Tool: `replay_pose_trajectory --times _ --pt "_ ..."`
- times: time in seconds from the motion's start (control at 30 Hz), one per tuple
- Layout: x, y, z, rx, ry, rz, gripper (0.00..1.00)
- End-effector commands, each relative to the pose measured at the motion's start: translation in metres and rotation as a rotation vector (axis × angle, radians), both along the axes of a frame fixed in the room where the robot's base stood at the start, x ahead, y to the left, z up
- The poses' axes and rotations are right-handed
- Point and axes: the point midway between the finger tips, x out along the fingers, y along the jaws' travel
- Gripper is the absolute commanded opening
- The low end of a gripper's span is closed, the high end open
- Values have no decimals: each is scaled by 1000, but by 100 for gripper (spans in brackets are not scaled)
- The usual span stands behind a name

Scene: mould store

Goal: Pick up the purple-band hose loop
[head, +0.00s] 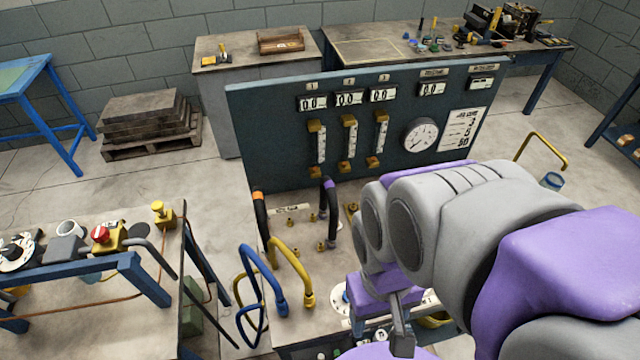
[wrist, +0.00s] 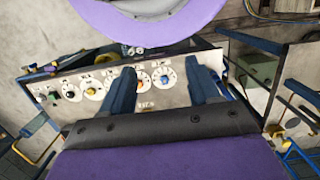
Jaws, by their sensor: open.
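The purple-band hose loop (head: 331,212) is a black hose with a purple band near its top. It stands on the bench top in front of the gauge panel, in the middle of the head view. I cannot make it out in the wrist view. My gripper (wrist: 164,82) shows in the wrist view with its two dark blue fingers apart and nothing between them. Beyond the fingers is a control face with several knobs (wrist: 93,90). In the head view my arm covers the area right of the hose loop, and the gripper is mostly hidden low in the picture.
A black hose with an orange band (head: 260,213), a yellow hose (head: 290,258) and a blue hose (head: 262,285) stand to the left. The gauge panel (head: 270,140) rises behind. A side bench (head: 75,215) holds knobs and switches. Clear floor (head: 50,185) lies behind that bench.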

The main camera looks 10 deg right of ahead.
Motion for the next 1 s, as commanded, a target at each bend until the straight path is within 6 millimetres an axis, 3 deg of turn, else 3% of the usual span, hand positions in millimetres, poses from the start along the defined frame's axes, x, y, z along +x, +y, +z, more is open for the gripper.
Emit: replay_pose_trajectory --times 0.47,0.63,0.77,1.0 --pt "0 0 0 0 0 0 61" --pt "7 1 3 4 0 5 56" --pt "32 4 15 17 -12 24 56" --pt "100 9 39 60 -36 61 56"
